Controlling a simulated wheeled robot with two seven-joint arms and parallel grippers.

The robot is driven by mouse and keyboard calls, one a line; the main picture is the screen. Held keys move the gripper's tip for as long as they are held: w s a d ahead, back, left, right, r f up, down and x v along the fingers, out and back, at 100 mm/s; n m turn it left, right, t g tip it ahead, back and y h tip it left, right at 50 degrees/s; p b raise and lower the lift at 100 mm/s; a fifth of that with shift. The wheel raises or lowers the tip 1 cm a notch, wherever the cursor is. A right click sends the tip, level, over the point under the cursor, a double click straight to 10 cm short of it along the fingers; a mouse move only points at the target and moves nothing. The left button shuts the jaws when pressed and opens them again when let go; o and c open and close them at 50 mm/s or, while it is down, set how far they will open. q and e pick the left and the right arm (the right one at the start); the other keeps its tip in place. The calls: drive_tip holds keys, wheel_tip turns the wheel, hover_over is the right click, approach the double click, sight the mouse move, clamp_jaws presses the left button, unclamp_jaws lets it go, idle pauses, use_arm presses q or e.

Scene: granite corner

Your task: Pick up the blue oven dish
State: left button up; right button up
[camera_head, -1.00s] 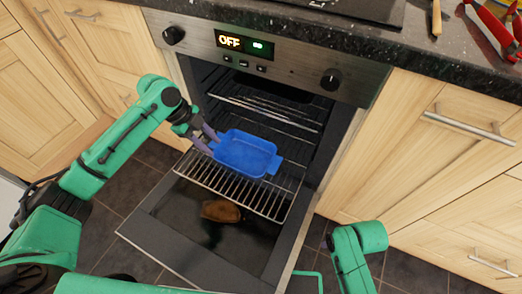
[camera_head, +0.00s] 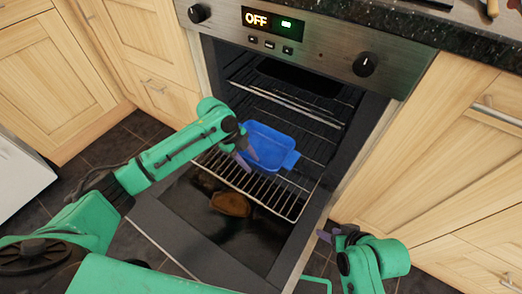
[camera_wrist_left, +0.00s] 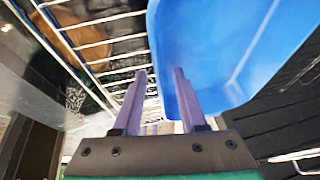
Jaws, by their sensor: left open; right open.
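The blue oven dish (camera_head: 272,142) sits on the pulled-out wire rack (camera_head: 247,183) of the open oven. In the left wrist view the dish (camera_wrist_left: 225,45) fills the upper right. My left gripper (camera_head: 246,158) is open at the dish's near left side. In the wrist view its left finger is over the rack outside the dish and its right finger overlaps the dish, with the rim between the fingertips (camera_wrist_left: 160,75). Contact cannot be told. My right gripper (camera_head: 328,237) is open and empty, low to the right of the oven door.
The oven door (camera_head: 200,240) is folded down below the rack, with a brown object (camera_head: 230,204) seen beneath the bars. Wooden cabinets (camera_head: 70,85) flank the oven. The granite worktop (camera_head: 430,35) runs above it. Dark tiled floor lies at the left.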

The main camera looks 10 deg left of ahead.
use_arm(q)
clamp_jaws()
drive_tip(key=shift+w+r, duration=0.1)
drive_tip(key=shift+r, duration=0.05)
idle(1.3)
